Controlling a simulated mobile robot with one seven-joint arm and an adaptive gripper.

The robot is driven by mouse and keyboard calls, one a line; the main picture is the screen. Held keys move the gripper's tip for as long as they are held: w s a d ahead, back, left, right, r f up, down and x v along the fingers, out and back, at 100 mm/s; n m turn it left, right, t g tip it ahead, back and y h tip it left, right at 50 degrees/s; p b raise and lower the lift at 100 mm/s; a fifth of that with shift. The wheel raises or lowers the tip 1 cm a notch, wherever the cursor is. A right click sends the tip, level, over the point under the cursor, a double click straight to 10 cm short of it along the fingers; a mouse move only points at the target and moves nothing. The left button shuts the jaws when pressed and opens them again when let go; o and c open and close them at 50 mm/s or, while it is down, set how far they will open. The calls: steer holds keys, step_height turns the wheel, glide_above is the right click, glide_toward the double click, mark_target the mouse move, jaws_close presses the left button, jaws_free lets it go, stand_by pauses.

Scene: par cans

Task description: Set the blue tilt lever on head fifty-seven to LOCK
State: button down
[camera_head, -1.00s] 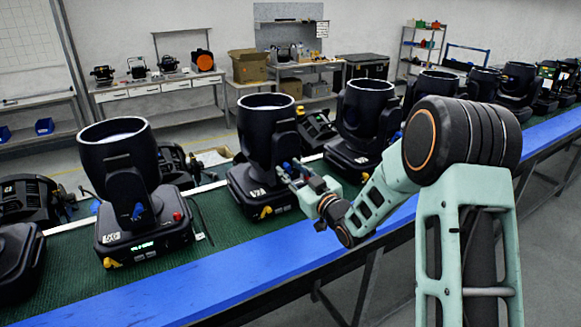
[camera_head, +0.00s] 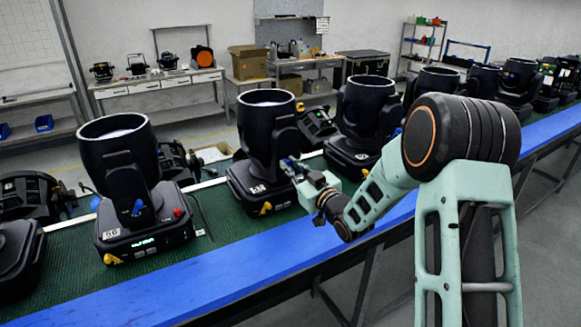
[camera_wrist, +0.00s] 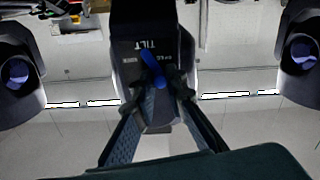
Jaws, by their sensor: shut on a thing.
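Head fifty-seven (camera_head: 266,130) is the black moving head in the middle of the conveyor, with a number label on its base that is hard to read. Its blue tilt lever (camera_wrist: 152,66) stands on the yoke arm just below the word TILT, leaning up and left in the wrist view. My gripper (camera_wrist: 157,88) is shut on the lever, with a dark fingertip at each side of it. In the head view my gripper (camera_head: 288,168) reaches the yoke's right side from the right. Lettering beside the lever is partly hidden and too small to read.
Head 56 (camera_head: 122,170), with a lit display, stands to the left on the green belt (camera_head: 215,225). Another black head (camera_head: 363,120) stands close on the right, near my arm. A blue rail (camera_head: 200,290) runs along the front edge. Workbenches stand behind.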

steer(key=shift+d, duration=0.1)
steer(key=shift+w+d+m+b, duration=0.3)
steer(key=shift+d+m+b, duration=0.15)
steer(key=shift+m, duration=1.5)
steer(key=shift+w+d+m+b, duration=0.3)
steer(key=shift+m+b, duration=0.25)
steer(key=shift+m, duration=1.35)
steer(key=shift+w+d+m+b, duration=0.25)
steer(key=shift+d+m+b, duration=0.25)
steer(key=shift+m, duration=1.45)
steer(key=c, duration=1.9)
jaws_free()
steer(key=shift+c, duration=0.2)
steer(key=shift+s, duration=0.1)
